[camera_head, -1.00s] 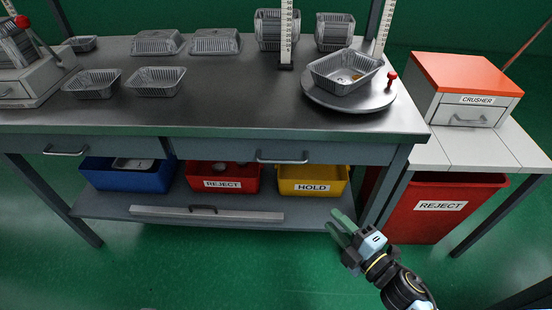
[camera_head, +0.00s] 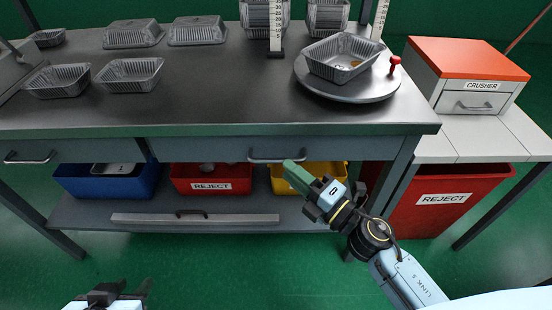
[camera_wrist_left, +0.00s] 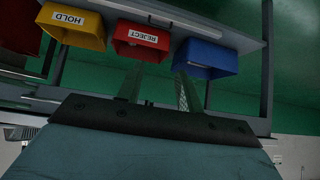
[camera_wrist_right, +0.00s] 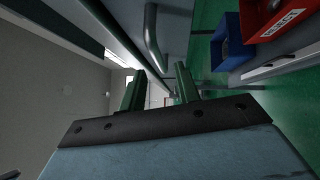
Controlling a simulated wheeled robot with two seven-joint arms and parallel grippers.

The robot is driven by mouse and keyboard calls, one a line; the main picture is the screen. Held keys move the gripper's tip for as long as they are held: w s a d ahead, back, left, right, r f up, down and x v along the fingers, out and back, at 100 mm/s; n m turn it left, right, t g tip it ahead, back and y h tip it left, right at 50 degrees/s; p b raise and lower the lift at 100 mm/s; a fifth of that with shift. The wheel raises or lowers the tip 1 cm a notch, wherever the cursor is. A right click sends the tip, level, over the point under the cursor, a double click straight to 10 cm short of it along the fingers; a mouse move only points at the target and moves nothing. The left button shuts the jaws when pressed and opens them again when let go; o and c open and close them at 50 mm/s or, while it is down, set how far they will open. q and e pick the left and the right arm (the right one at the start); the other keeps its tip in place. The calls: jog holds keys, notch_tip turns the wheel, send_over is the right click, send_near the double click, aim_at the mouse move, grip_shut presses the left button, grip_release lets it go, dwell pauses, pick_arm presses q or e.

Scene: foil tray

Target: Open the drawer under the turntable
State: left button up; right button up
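The drawer (camera_head: 350,152) under the turntable (camera_head: 352,97) is shut, its front level with the bench edge. Its grey bar handle (camera_head: 262,160) runs along the front. My right gripper (camera_head: 292,173) is open, just below and beside the handle's right end in the head view. In the right wrist view a grey bar handle (camera_wrist_right: 152,35) shows ahead of the open fingers (camera_wrist_right: 160,72), its bent end near the gap between the tips; contact cannot be told. My left gripper (camera_head: 118,293) is low at the bottom left, and the left wrist view shows its fingers (camera_wrist_left: 157,85) open and empty.
A foil tray (camera_head: 342,57) rests on the turntable. A second drawer handle (camera_head: 30,158) is at left. Blue (camera_head: 85,185), red (camera_head: 185,187) and yellow (camera_head: 283,187) bins sit on the lower shelf (camera_head: 260,228). The crusher (camera_head: 470,103) stands right.

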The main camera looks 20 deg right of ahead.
aim_at(276, 159)
jog(key=shift+x, duration=2.75)
jog(key=shift+c, duration=0.4)
grip_shut()
